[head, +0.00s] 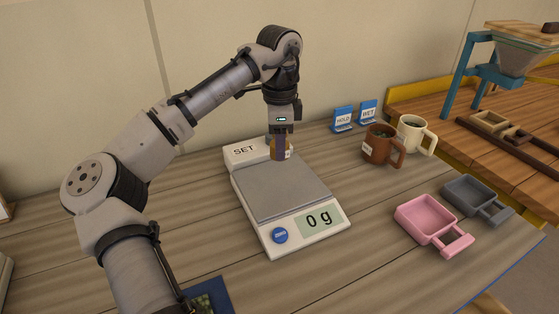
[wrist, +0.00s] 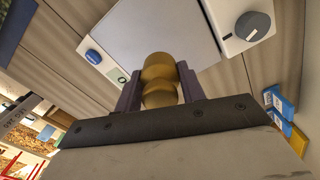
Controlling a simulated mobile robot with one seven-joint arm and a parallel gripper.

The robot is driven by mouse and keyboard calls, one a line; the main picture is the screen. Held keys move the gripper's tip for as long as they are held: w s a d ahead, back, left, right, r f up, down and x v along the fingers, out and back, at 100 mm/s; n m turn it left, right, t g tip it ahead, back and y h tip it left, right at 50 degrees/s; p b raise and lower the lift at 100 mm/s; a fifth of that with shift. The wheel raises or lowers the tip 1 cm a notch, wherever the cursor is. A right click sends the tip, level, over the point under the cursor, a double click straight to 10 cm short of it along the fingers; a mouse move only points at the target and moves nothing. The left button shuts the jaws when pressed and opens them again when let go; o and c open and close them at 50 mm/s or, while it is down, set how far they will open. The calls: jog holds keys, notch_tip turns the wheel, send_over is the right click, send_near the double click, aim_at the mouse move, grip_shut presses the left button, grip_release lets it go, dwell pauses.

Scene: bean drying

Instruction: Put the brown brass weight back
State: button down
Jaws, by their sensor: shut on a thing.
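The brown brass weight (wrist: 158,78) is a rounded, knobbed piece held between my gripper's two dark fingers in the wrist view. In the head view my gripper (head: 280,150) points down near the back edge of the scale (head: 285,190), beside the white box marked SET (head: 243,152). The fingers hide most of the weight there. My gripper is shut on the weight. The scale's display reads 0 g, and its grey pan looks empty. I cannot tell whether the weight touches anything below it.
A brown mug (head: 376,146) and a cream mug (head: 411,134) stand to the right, with blue HOLD (head: 343,120) and WET (head: 368,112) signs behind. A pink scoop tray (head: 425,219) and a grey one (head: 470,195) lie front right. The wall is close behind.

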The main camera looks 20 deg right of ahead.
jog(key=shift+r, duration=1)
jog(key=shift+d+f, duration=0.1)
jog(key=shift+f, duration=0.05)
